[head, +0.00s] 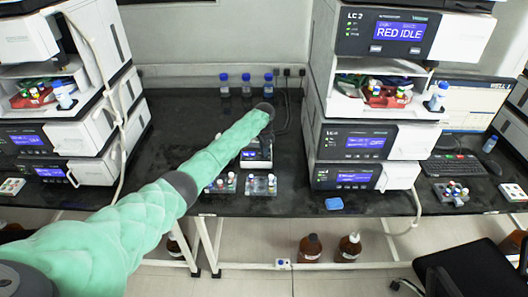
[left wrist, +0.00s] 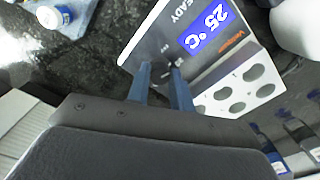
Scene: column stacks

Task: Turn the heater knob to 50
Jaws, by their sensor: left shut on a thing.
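The heater (head: 257,160) is a small white block with a dark front panel, on the black bench in the middle. In the left wrist view, the heater (left wrist: 153,42) shows a blue display (left wrist: 207,33) reading 25 °C and the word READY. It has a white top with several round wells. My left gripper (left wrist: 161,76) has its two blue-grey fingers at the panel, below the display, shut on the small knob (left wrist: 170,73), which is mostly hidden between them. My right gripper is in neither view.
Two racks of vials (head: 262,184) stand at the bench front, by the heater. Blue-capped bottles (head: 247,88) stand at the back. Tall instrument stacks (head: 347,140) flank the work area.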

